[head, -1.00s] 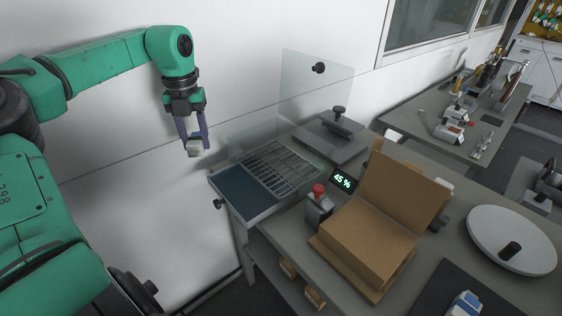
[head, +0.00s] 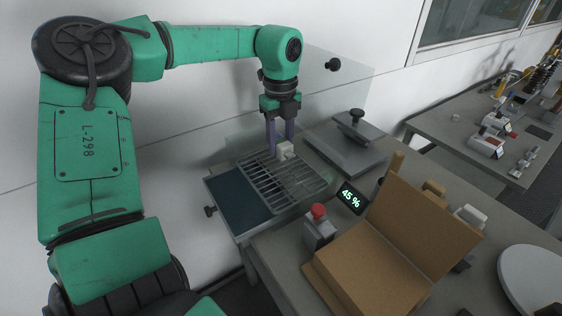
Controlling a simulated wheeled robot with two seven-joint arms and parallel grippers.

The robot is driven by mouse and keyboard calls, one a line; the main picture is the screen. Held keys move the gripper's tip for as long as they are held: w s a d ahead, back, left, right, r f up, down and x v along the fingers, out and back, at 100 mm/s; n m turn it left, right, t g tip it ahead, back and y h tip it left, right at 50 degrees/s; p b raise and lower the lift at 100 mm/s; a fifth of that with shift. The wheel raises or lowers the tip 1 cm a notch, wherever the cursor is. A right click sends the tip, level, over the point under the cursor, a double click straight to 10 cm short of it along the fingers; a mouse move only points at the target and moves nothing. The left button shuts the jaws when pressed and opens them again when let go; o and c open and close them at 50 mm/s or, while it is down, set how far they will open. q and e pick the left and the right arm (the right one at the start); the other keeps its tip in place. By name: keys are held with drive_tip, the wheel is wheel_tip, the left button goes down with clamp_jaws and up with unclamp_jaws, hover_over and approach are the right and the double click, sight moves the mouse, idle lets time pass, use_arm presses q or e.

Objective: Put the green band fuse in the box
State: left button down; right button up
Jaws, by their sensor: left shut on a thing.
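My left gripper (head: 281,143) is shut on a small whitish block-shaped fuse (head: 285,151), held above the slotted metal rack. No green band can be made out on it at this size. My right gripper is not in view.
The slotted rack (head: 262,193) and a dark blue pad (head: 236,206) lie at the bench's left end. A red-button post (head: 318,221) and a 45 % display (head: 350,199) stand between rack and box. A grey plate with a knob (head: 349,140) lies behind. A white round plate (head: 535,282) is at right.

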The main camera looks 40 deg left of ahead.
sight(280, 172)
use_arm(q)
wheel_tip(280, 172, down, 6)
drive_tip(key=shift+s+r, duration=0.1)
drive_tip(key=shift+s, duration=0.05)
drive_tip(key=shift+f, duration=0.4)
drive_tip(key=shift+c, duration=2.1)
unclamp_jaws()
drive_tip(key=shift+r, duration=0.1)
drive_tip(key=shift+r, duration=0.1)
wheel_tip(280, 172, up, 12)
drive_tip(key=shift+r, duration=0.1)
